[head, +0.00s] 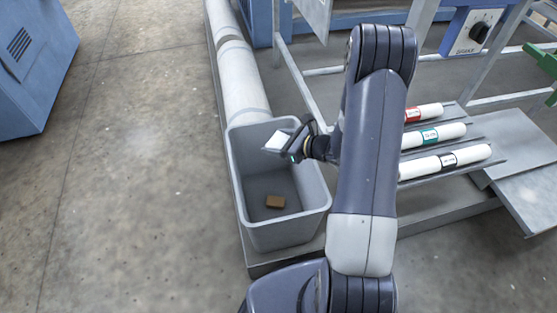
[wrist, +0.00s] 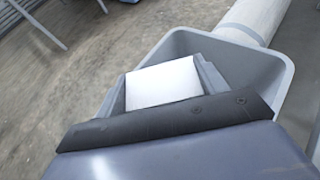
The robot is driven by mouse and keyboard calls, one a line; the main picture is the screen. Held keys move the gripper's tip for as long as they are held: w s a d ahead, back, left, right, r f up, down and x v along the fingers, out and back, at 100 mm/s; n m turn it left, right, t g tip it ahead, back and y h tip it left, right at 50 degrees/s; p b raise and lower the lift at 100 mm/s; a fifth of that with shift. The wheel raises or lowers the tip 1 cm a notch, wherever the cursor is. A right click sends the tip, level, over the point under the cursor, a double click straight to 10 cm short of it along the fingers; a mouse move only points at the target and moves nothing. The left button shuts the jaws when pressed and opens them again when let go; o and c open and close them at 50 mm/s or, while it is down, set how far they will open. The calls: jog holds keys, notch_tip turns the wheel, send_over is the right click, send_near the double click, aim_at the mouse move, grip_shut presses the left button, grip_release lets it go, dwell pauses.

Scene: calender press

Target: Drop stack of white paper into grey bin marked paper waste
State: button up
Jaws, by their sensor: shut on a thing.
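The stack of white paper (head: 277,141) is held in my gripper (head: 284,148) over the grey bin (head: 290,232). In the wrist view the stack of white paper (wrist: 163,82) shows as a flat white block between the fingers, with the rim of the grey bin (wrist: 262,70) around and behind it. My gripper is shut on the paper. In the head view the paper is above the bin's opening, toward its far right side. No marking on the bin can be read from these views.
A long pale roll (head: 238,75) lies behind the bin. A rack with several white rolls (head: 445,160) stands to the right. A blue cabinet (head: 35,62) stands far left. The floor (head: 130,170) on the left is clear.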

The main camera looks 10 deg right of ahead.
jog(key=shift+w+d+f+n+y+b, duration=0.15)
jog(key=shift+f+n+y+b, duration=0.05)
jog(key=shift+f+b, duration=0.7)
jog(key=shift+w+d+f+n+y+b, duration=0.1)
jog(key=shift+f+n+y+b, duration=0.1)
jog(key=shift+f+b, duration=0.7)
notch_tip(320, 180, down, 6)
jog(key=b, duration=0.3)
jog(key=shift+g, duration=0.3)
jog(key=o, duration=1)
jog(key=shift+d, duration=0.1)
jog(key=p+v, duration=0.2)
jog(key=v, duration=0.8)
jog(key=shift+s+d+r, duration=0.15)
jog(key=shift+s+d, duration=0.05)
jog(key=shift+s, duration=0.1)
jog(key=shift+a, duration=0.1)
